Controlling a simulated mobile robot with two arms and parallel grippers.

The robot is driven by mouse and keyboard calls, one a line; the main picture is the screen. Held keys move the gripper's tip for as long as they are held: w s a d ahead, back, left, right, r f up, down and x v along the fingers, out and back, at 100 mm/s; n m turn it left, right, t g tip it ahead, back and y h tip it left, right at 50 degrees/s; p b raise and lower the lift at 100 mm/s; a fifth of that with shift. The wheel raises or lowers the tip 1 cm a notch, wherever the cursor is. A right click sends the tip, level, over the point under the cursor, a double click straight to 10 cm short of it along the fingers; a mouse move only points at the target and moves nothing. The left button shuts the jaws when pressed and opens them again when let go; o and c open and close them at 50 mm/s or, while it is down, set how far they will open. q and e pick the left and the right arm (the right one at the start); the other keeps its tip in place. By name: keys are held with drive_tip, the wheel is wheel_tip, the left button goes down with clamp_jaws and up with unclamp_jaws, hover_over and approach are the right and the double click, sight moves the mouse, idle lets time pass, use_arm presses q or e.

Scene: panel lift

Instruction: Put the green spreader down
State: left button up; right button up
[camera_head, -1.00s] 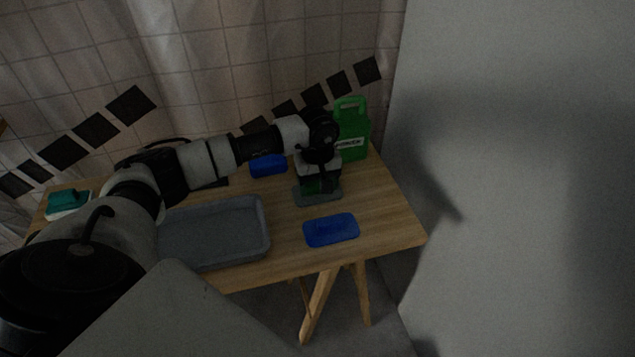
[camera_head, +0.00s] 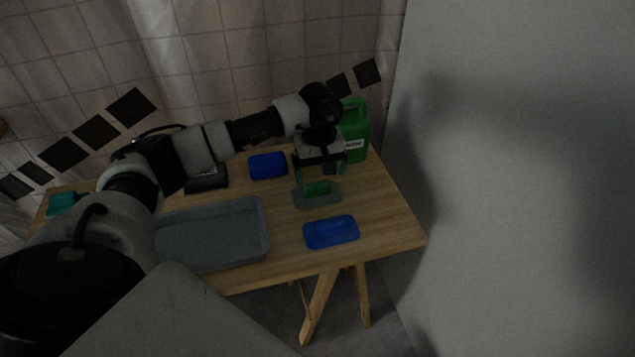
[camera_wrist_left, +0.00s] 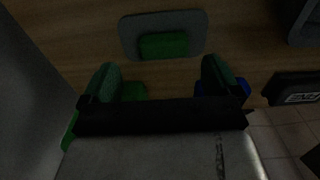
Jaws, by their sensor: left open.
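The green spreader (camera_head: 317,188) rests on the wooden table, its grey plate flat and its green grip on top. In the left wrist view the spreader (camera_wrist_left: 163,45) shows whole, beyond my fingertips. My left gripper (camera_head: 320,172) is open and empty just above the spreader, with its fingers pointing down. In the left wrist view the two fingers of the left gripper (camera_wrist_left: 160,72) are wide apart, with the spreader clear of them. My right gripper is not in view.
A grey tray (camera_head: 262,246) lies left of the spreader. A blue flat piece (camera_head: 331,232) lies in front, a blue block (camera_head: 267,166) behind left, a green jug (camera_head: 356,133) behind right. A dark box (camera_head: 207,179) and a teal piece (camera_head: 60,204) are further left.

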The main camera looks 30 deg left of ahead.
sight(319, 184)
use_arm(q)
wheel_tip(319, 184, up, 7)
drive_tip(key=shift+f, duration=0.15)
idle(0.4)
